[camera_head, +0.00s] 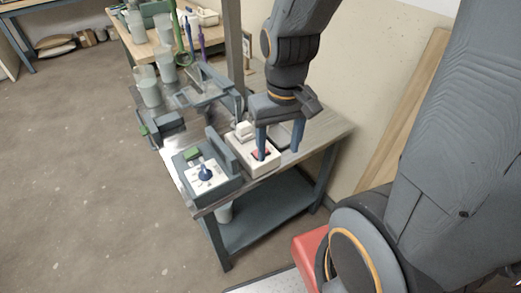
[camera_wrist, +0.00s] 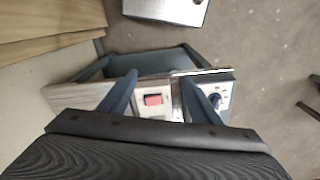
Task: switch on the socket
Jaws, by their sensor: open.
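The socket is a white box (camera_head: 249,160) on the near end of the metal-topped table. It carries a red switch (camera_wrist: 153,100), partly hidden by a finger in the head view. A white block (camera_head: 244,129), perhaps a plug, sits at the back of the box. My gripper (camera_head: 279,153) is open and empty, pointing down at the socket. In the wrist view the switch shows between the spread fingers (camera_wrist: 158,77).
A grey device with a white panel and blue knob (camera_head: 205,172) stands just left of the socket. Grey frames and pale buckets (camera_head: 149,92) stand farther along the table. A wall and leaning boards (camera_head: 403,110) are at the right. The floor at left is clear.

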